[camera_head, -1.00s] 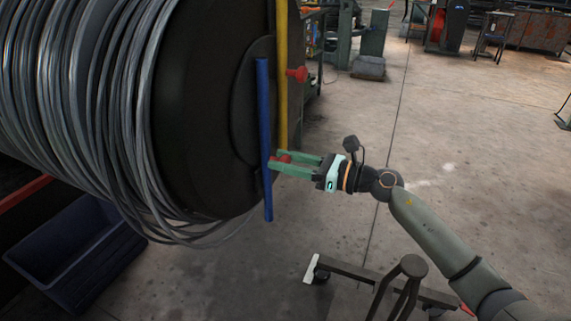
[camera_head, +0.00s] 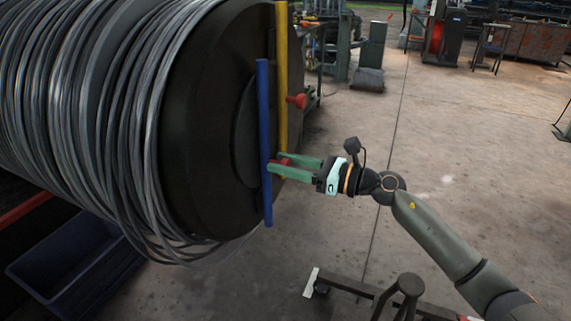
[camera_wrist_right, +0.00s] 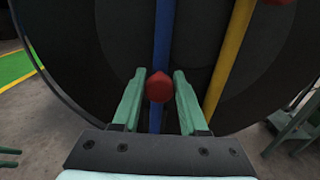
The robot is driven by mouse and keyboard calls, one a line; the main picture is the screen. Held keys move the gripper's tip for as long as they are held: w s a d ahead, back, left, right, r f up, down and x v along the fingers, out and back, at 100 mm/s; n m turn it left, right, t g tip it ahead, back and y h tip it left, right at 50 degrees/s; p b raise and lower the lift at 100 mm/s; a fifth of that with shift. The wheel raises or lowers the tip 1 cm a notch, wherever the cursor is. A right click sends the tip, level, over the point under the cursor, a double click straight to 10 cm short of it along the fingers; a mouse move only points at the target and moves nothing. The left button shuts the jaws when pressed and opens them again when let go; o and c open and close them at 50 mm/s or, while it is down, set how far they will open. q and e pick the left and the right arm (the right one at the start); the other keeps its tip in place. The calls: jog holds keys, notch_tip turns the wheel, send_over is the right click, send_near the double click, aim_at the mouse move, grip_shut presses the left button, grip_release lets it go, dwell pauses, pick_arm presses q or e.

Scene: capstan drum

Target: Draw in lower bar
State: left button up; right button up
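A blue bar (camera_head: 264,135) stands upright across the drum's dark end face, with a yellow bar (camera_head: 282,70) behind and to its right. A red knob (camera_head: 297,101) sits beside the yellow bar. A lower red knob (camera_wrist_right: 159,86) is in front of the blue bar in the right wrist view. My right gripper (camera_head: 279,162) is at this lower knob. Its green fingers stand on both sides of the knob, with narrow gaps visible in the wrist view, so it is open around it.
The drum (camera_head: 190,110) with grey wire coils (camera_head: 90,120) fills the left. A dark blue crate (camera_head: 70,265) lies below it. A dark metal stand (camera_head: 365,288) is on the floor under my right arm. Open concrete floor lies to the right; machines stand at the back.

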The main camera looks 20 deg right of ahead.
jog(key=o, duration=0.4)
jog(key=shift+r, duration=0.3)
jog(key=shift+f, duration=0.1)
jog(key=shift+s+d+f, duration=0.1)
jog(key=shift+s+d, duration=0.05)
jog(key=shift+b+v, duration=1.2)
jog(key=shift+v, duration=4.8)
